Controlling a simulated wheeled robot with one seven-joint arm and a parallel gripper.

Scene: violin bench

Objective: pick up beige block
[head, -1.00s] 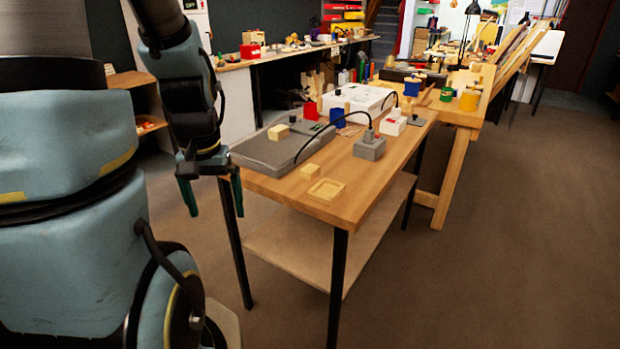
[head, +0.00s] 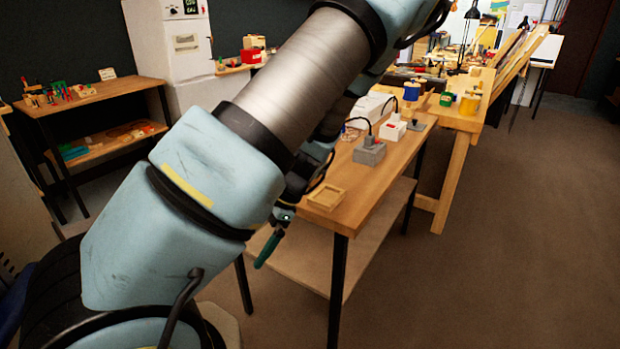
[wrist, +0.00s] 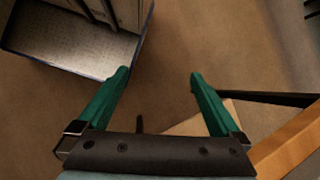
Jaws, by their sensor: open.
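No beige block shows now. In the earlier head view, small beige blocks lie on the table and on a grey slab there, but my arm now hides that part. My gripper (wrist: 159,76) is open and empty in the wrist view, its two green fingers apart over brown floor. In the head view, one green finger (head: 268,249) shows beside the table's left side, below the top. The table (head: 372,191) carries a shallow wooden tray (head: 326,197) near its front corner.
A lower shelf (head: 300,262) and black legs (head: 338,290) lie under the tabletop. The table edge (wrist: 290,147) is at lower right in the wrist view. Floor at right is clear.

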